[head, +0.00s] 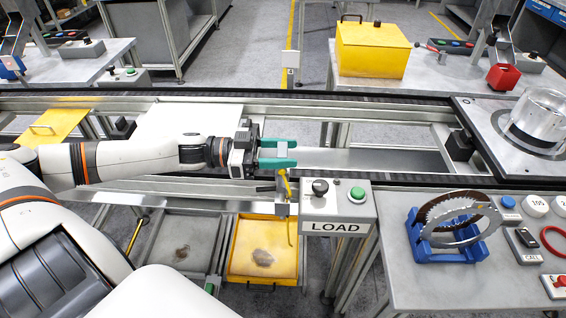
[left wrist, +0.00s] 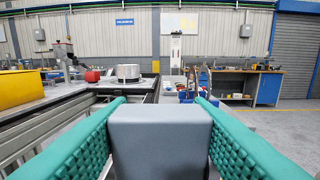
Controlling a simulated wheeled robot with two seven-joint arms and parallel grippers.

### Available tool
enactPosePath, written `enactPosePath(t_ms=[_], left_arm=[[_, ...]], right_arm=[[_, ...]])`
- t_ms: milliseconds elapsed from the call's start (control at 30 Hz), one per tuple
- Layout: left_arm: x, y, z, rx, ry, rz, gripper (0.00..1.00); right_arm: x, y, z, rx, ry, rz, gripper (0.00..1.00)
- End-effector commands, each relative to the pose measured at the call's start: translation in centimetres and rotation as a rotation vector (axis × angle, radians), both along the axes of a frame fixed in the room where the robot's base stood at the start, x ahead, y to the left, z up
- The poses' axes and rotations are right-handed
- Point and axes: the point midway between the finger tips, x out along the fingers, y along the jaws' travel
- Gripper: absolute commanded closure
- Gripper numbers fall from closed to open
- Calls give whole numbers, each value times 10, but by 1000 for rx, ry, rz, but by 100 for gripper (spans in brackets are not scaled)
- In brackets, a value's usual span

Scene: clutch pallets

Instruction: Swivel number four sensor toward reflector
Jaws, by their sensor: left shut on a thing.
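My left gripper (head: 278,152), with teal fingers, reaches over the near side of the conveyor. It is shut on a small grey block (head: 283,150), which looks like the sensor head. In the left wrist view the grey block (left wrist: 160,140) stands between the two ribbed teal fingers (left wrist: 160,125), its plain back toward me. No number shows on it. A yellow and silver post (head: 284,190) is just below it; whether they join is hidden. My right gripper is not in view.
The LOAD box (head: 336,208) with a black knob and green button stands right of the post. A blue rack with rings (head: 445,240) sits on the right bench. A metal drum (head: 540,118) is on the conveyor's right end. A yellow bin (head: 262,262) lies below.

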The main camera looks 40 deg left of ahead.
Motion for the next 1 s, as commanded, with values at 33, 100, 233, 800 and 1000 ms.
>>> enactPosePath(t_ms=[33, 100, 233, 800, 1000], left_arm=[[0, 1, -2, 4, -5, -15, 77], [0, 1, -1, 5, -2, -28, 77], [-1, 1, 1, 4, 1, -32, 77], [-1, 1, 0, 3, 2, -31, 33], [-6, 8, -1, 5, 9, -31, 33]], right_arm=[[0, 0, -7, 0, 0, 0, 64], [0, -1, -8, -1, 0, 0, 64], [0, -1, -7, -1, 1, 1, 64], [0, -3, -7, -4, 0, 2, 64], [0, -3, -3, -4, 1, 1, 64]])
